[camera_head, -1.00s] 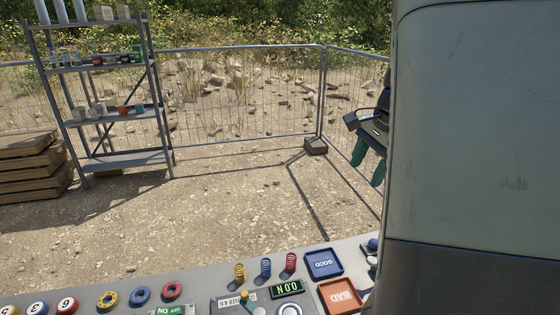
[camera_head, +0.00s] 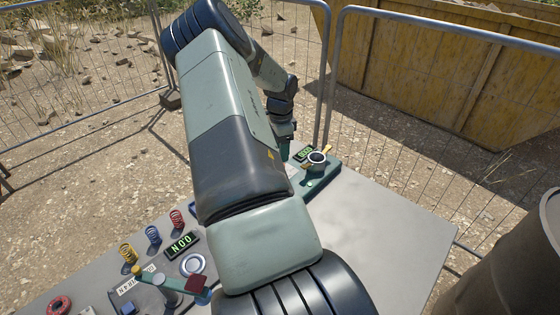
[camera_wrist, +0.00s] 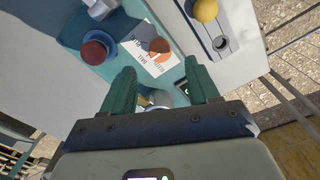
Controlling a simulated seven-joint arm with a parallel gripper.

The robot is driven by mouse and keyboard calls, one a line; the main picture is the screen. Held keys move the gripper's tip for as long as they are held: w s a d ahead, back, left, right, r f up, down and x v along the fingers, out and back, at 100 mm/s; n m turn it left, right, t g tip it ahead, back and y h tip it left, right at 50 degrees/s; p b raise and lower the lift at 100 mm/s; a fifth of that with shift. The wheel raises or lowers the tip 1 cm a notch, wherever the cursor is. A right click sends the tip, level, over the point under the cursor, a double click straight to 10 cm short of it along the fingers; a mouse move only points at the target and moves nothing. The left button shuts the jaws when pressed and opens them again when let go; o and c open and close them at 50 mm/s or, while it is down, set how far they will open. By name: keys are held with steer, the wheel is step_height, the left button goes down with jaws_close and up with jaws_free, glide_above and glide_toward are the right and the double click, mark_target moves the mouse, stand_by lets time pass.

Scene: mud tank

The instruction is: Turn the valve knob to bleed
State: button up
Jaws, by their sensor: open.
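What looks like the valve knob (camera_head: 318,158), a dark round top in a pale ring with yellow handles, stands on a green base at the table's far end in the head view. Its setting is too small to read. My gripper (camera_head: 284,148) is close to the left of it, mostly hidden behind my arm. In the wrist view my gripper (camera_wrist: 160,78) is open, its two green fingers apart. A small yellowish part beside a pale round part shows low between the fingers, partly hidden by the gripper; I cannot tell if it is the knob.
A green display (camera_head: 303,153) sits beside the knob. Several coloured springs (camera_head: 152,234) stand on the table (camera_head: 385,235), whose right part is bare. A barrel (camera_head: 525,262) stands right.

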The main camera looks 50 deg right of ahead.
steer(key=shift+f, duration=2.8)
steer(key=c, duration=1)
steer(key=shift+c, duration=0.2)
steer(key=shift+n, duration=0.4)
steer(key=n, duration=0.4)
steer(key=shift+n, duration=2.7)
